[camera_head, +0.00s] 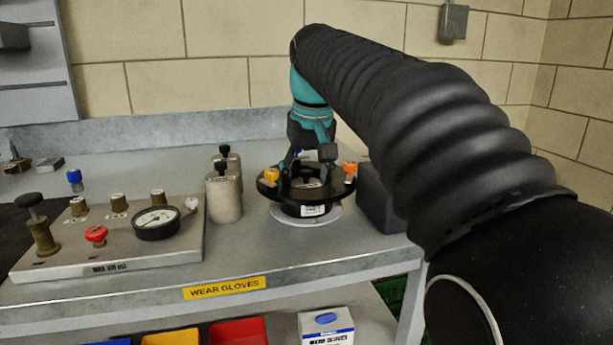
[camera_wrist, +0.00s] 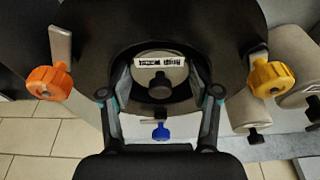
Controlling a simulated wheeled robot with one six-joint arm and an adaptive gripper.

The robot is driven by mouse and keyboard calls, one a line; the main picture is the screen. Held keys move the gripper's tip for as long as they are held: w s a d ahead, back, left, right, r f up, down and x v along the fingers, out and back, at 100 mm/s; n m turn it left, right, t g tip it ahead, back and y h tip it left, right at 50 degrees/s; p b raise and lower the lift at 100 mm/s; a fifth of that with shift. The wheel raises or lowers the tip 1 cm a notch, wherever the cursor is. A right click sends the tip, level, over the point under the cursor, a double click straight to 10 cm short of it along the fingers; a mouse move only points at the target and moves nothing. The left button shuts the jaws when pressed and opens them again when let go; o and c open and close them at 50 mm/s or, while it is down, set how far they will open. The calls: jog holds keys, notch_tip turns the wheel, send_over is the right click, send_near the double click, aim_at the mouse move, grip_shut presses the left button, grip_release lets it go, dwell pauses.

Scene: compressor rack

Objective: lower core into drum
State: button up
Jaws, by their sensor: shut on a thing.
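The black drum (camera_head: 305,207) stands on a pale round base on the bench, with a wide flange bearing a yellow knob (camera_head: 271,175) and an orange knob (camera_head: 350,168). My gripper (camera_head: 309,170) points down into the drum's opening. The core appears within the ring of the drum. Its lower part is hidden, so its depth cannot be told. A blue knob (camera_wrist: 160,131) shows below it.
Two pale canisters (camera_head: 224,200) with black knobs stand close left of the drum. A dark block (camera_head: 382,205) is close on its right. A valve panel with a gauge (camera_head: 157,222) is further left. Bins and a box (camera_head: 326,327) sit below.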

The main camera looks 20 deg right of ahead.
jog(key=shift+f, duration=0.4)
jog(key=shift+r, duration=0.2)
jog(key=shift+r, duration=0.25)
jog(key=shift+f, duration=0.4)
jog(key=shift+r, duration=0.1)
jog(key=shift+r, duration=0.3)
jog(key=shift+f, duration=0.15)
